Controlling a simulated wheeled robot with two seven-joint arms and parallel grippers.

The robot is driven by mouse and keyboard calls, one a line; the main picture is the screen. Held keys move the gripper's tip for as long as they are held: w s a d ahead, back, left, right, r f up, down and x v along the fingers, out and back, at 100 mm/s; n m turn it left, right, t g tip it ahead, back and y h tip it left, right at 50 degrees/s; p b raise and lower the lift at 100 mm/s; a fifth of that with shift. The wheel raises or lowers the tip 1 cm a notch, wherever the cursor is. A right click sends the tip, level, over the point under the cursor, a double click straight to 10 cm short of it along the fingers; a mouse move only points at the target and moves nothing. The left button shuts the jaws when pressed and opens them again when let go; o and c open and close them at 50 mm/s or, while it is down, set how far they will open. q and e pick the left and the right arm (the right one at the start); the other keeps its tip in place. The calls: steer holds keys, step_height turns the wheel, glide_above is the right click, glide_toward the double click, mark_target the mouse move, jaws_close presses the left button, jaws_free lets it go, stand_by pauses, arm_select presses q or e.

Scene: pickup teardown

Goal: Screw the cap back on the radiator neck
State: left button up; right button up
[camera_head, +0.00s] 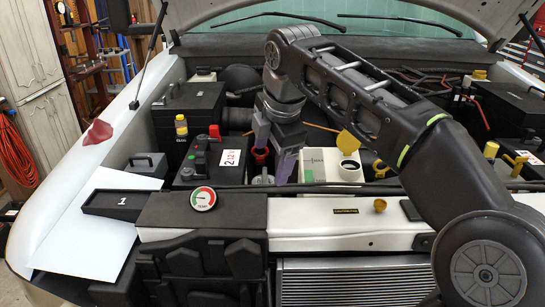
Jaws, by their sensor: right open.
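A small brass-coloured round piece (380,205) stands on the white front panel above the radiator (355,283), to the right of a black label. It looks like the radiator neck; I cannot tell if a cap is on it. My right gripper (273,155) is open and points down over the engine bay, left of and behind the brass piece and apart from it. A small grey round piece (263,180) sits just below the fingers; I cannot tell if it is the cap. My left gripper is not in view.
A white tank with an open dark mouth (349,166) stands right of my fingers. A black battery with a red terminal (208,160) is on the left. A temperature gauge (203,199) sits on the front cover. A black tray marked 1 (112,203) lies at left.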

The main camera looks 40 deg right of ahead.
mark_target(267, 178)
steer(key=m, duration=1.8)
steer(key=shift+d, duration=0.1)
steer(key=shift+f+y, duration=0.1)
steer(key=shift+y, duration=0.2)
steer(key=shift+b+x, duration=0.95)
steer(key=shift+x, duration=0.3)
steer(key=shift+p+x, duration=0.35)
steer(key=shift+x, duration=2.25)
steer(key=shift+s, duration=0.1)
